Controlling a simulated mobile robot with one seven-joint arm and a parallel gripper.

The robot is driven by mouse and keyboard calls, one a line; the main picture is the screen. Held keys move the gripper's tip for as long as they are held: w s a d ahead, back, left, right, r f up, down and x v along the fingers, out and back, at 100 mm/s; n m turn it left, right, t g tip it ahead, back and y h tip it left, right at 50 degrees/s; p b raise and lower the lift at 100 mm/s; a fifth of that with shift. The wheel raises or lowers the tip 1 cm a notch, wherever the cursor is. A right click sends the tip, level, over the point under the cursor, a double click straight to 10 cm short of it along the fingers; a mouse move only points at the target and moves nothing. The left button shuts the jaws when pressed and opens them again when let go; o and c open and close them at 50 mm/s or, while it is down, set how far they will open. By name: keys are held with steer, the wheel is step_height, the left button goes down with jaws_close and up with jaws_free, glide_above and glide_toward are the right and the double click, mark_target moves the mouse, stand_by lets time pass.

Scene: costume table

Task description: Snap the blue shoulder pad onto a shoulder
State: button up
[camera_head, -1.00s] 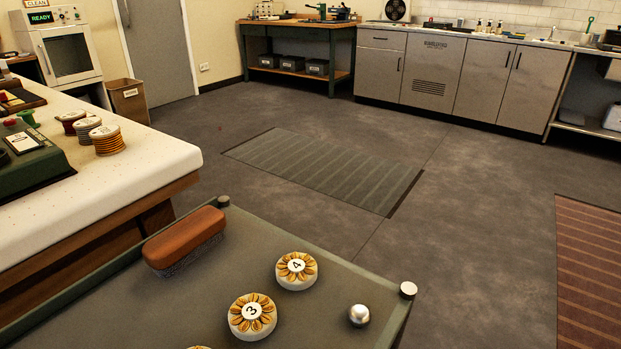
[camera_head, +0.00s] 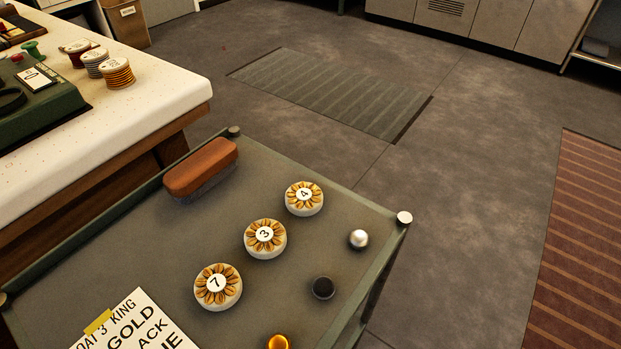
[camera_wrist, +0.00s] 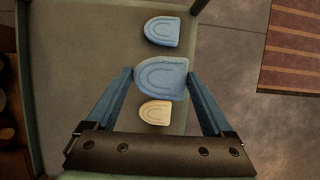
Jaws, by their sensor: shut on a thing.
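My gripper (camera_wrist: 160,74) shows only in the wrist view. Its two blue fingers are shut on a blue shoulder pad (camera_wrist: 162,80), rounded at one end with a raised curved outline. This pad looks larger than the others in the picture. A second, smaller-looking blue pad (camera_wrist: 162,31) lies on the grey-green surface (camera_wrist: 75,60) beyond it. A cream pad (camera_wrist: 155,113) lies on the near side, between the fingers in the picture. How high the held pad is above the surface is hard to tell. No coat or shoulder shows in either view.
In the head view, a green-grey tabletop (camera_head: 130,250) holds a brush (camera_head: 200,168), flower discs 4 (camera_head: 304,198), 3 (camera_head: 265,239) and 7 (camera_head: 217,287), several small balls (camera_head: 358,239) and a printed card (camera_head: 140,325). A white-topped counter (camera_head: 150,105) with spools stands left. Floor lies open beyond.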

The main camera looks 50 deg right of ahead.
steer(key=o, duration=0.8)
steer(key=c, duration=0.7)
